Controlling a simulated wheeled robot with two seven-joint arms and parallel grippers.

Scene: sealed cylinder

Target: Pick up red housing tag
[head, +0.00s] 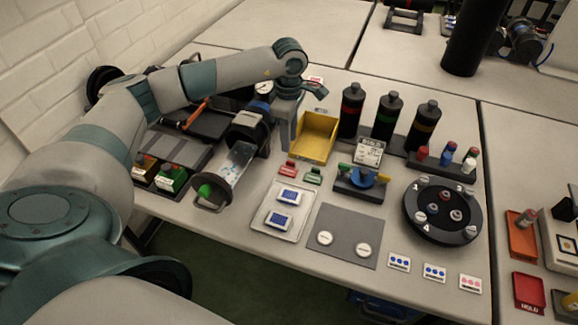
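A small red tag (288,170) lies on the table, just left of a matching green tag (313,176). Both are in front of the yellow bin. My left arm reaches in from the left, and its gripper (287,140) points down behind the red tag, beside the left side of the yellow bin. The gripper appears apart from the red tag. Its fingers are seen edge-on, so their opening is unclear. My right gripper is out of view.
The yellow bin (316,136) and dark bottles (388,116) stand behind. A clear cylinder (236,163) lies left of the tags. A white tray (262,222) with blue-and-white items and a grey mat (347,222) are in front. A round black carousel (443,232) stands right.

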